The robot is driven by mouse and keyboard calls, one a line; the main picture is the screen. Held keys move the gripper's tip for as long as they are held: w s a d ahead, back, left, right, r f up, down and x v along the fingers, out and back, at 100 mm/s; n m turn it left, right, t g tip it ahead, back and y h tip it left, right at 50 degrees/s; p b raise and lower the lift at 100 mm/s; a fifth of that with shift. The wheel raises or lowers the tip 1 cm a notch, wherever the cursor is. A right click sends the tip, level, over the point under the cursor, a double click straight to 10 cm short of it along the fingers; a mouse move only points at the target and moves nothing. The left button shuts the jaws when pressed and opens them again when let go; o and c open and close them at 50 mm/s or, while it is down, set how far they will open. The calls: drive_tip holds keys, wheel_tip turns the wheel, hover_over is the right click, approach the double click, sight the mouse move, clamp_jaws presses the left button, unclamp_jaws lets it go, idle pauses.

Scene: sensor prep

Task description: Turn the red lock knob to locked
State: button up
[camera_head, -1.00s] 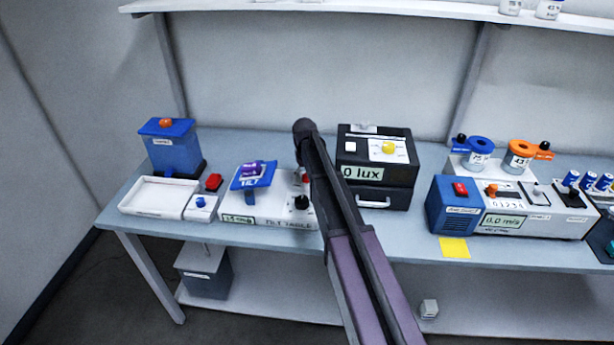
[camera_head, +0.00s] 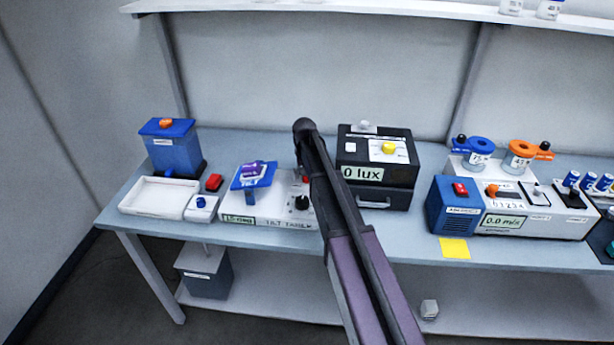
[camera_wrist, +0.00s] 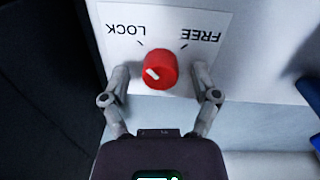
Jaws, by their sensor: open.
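The red lock knob (camera_wrist: 158,69) stands on a white panel (camera_wrist: 182,20) in the wrist view, with the words LOCK and FREE upside down above it. LOCK is on the left and FREE on the right. The knob's white pointer mark slants toward the left side, nearer LOCK. My gripper (camera_wrist: 159,71) is open, one finger on each side of the knob. I cannot tell whether either finger touches it. In the head view the red knob (camera_head: 306,179) shows partly beside my arm, on the tilt table (camera_head: 268,208). My gripper is hidden there.
A black knob (camera_head: 301,203) is in front of the red one. The black lux box (camera_head: 376,175) stands close on the right. The blue tilt platform (camera_head: 254,175) is to the left, with a red button (camera_head: 213,182) beyond it.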

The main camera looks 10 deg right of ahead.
drive_tip(key=m, duration=0.6)
drive_tip(key=shift+m, duration=0.3)
drive_tip(key=m, duration=0.5)
drive_tip(key=shift+m, duration=0.3)
drive_tip(key=shift+r+m, duration=0.15)
drive_tip(key=shift+m, duration=0.15)
wheel_tip(320, 180, up, 14)
drive_tip(key=p, duration=1.4)
drive_tip(key=s+f+n+b, duration=0.4)
drive_tip(key=s+n, duration=0.1)
drive_tip(key=s, duration=0.5)
drive_tip(key=s+f+n+b, duration=0.5)
drive_tip(key=s, duration=0.5)
drive_tip(key=s+f+n+b, duration=0.4)
drive_tip(key=s+f, duration=0.1)
drive_tip(key=s, duration=0.5)
drive_tip(key=shift+s+d+n+b, duration=0.15)
drive_tip(key=shift+d+n+b, duration=0.2)
drive_tip(key=shift+d+n, duration=0.05)
